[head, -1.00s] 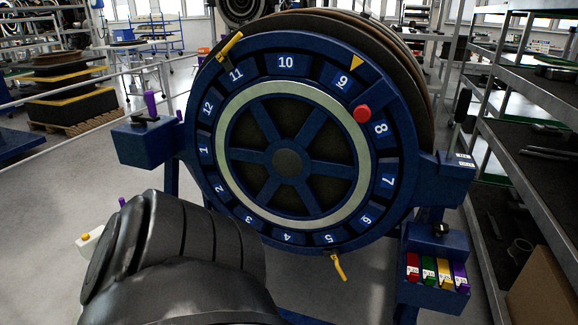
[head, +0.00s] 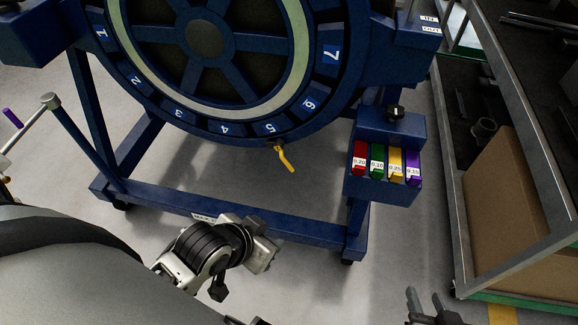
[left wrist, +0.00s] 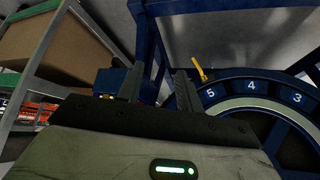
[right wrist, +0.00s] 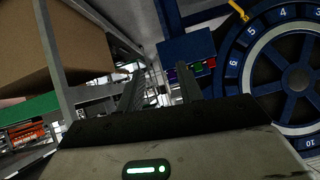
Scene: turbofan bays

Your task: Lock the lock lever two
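A yellow lock lever (head: 285,158) hangs at the bottom of the blue ring (head: 150,93), beside the slot marked 5, and points down to the right. It also shows in the left wrist view (left wrist: 200,69) and the right wrist view (right wrist: 238,10). My left gripper (head: 264,255) is below the lever and apart from it; the left wrist view shows its fingers spread with nothing between. My right gripper (head: 428,300) is at the lower right, away from the lever, open and empty. The ring's upper part is out of the head view.
A blue holder (head: 385,187) with red, green, yellow and purple tags is on the stand's right side. The stand's lower beam (head: 290,230) runs below the ring. A shelf rack (head: 500,200) with a cardboard box (head: 515,205) stands at the right.

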